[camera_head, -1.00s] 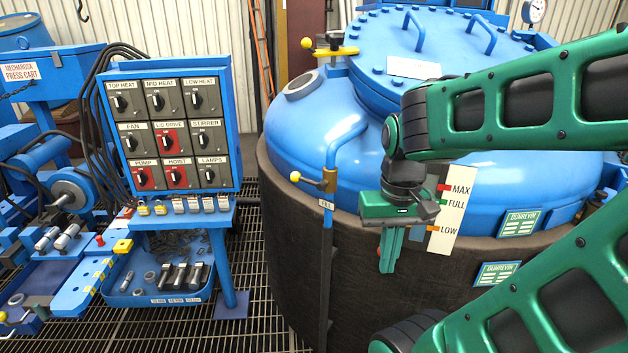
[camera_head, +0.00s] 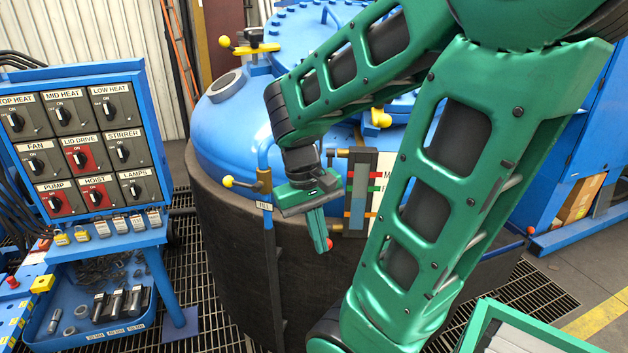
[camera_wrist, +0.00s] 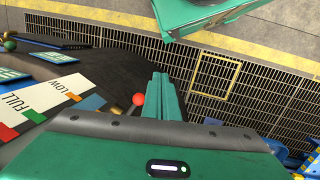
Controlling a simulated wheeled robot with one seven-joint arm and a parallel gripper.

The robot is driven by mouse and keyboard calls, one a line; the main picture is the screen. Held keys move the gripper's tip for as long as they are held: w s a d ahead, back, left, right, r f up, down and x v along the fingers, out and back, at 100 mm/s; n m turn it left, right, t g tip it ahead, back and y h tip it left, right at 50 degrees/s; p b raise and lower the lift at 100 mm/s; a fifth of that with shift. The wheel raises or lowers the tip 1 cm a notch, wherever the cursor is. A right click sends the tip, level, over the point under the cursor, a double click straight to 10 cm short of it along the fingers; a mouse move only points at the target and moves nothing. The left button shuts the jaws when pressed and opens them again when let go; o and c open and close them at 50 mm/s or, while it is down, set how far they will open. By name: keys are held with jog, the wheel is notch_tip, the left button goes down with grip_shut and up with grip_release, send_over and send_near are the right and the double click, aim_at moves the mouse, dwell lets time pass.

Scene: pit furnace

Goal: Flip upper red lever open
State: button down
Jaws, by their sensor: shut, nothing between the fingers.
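A red ball knob (camera_head: 328,243) shows low on the level gauge (camera_head: 362,196), close beside my fingertips. A red ball (camera_wrist: 138,98) also shows in the wrist view, just left of the fingers. I cannot tell whether it belongs to the upper or a lower lever, and no other red knob is clear. My gripper (camera_head: 322,248) points down in front of the left side of the gauge. Its fingers are together and empty, and in the wrist view (camera_wrist: 160,77) they extend away past the red ball. Contact with the knob cannot be told.
The blue furnace lid (camera_head: 225,125) lies behind my arm. A yellow-knobbed lever (camera_head: 228,181) is on the pipe left of my gripper, another (camera_head: 226,42) higher up. A switch panel (camera_head: 85,140) stands left. A green-framed object (camera_head: 520,330) is at lower right.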

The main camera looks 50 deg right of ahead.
jog(key=w+d+r+n+g+h, duration=0.2)
jog(key=w+d+n+g+h, duration=0.15)
jog(key=w+d+h, duration=0.45)
jog(key=w+a+r+h, duration=0.5)
jog(key=w, duration=0.2)
jog(key=shift+r+n+g, duration=0.2)
jog(key=shift+n+g, duration=0.25)
jog(key=shift+d, duration=0.15)
jog(key=x, duration=1)
